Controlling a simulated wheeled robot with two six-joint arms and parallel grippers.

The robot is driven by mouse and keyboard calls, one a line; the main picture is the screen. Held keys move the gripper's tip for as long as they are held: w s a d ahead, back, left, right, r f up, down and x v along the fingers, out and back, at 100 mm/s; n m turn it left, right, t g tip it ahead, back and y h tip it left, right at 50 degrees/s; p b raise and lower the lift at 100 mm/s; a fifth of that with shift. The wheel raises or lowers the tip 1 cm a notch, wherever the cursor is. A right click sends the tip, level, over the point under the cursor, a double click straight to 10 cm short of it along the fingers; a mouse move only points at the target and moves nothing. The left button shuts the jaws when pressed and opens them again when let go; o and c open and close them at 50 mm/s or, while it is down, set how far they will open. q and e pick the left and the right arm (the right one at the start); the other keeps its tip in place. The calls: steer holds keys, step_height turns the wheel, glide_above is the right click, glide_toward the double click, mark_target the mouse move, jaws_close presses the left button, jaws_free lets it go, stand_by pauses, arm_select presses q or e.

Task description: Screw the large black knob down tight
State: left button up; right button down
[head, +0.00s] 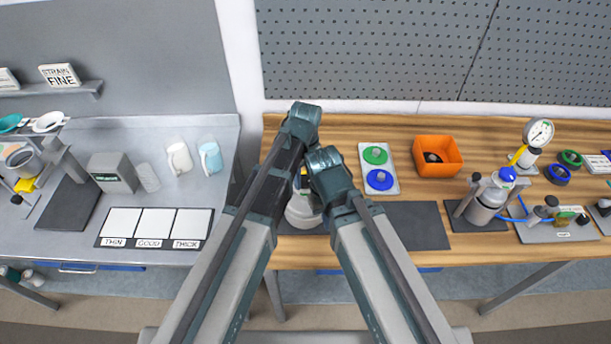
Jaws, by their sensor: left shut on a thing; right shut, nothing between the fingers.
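A pale round vessel (303,212) stands on a dark mat (293,230) at the wooden bench's front edge, mostly covered by my two arms. A small yellow part shows above it, between the arms. My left gripper (303,115) is the higher one, above and behind the vessel. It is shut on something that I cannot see. My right gripper (322,160) is just below and to the right of it, close to the vessel's top. It is shut and empty. Both sets of fingertips are hidden. I cannot make out the large black knob on the vessel.
To the right are a tray with green and blue discs (379,185), an orange bin (437,156) holding a dark piece, and a grey vessel with a blue cap (489,197). A dark mat (416,226) lies bare. A grey counter with mugs (180,157) is on the left.

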mark_target(305, 180)
arm_select(q)
steer(key=o, duration=1.4)
steer(key=shift+r, duration=0.1)
step_height(305, 180, up, 14)
steer(key=p, duration=1.3)
steer(key=shift+p, duration=0.4)
steer(key=shift+f, duration=0.2)
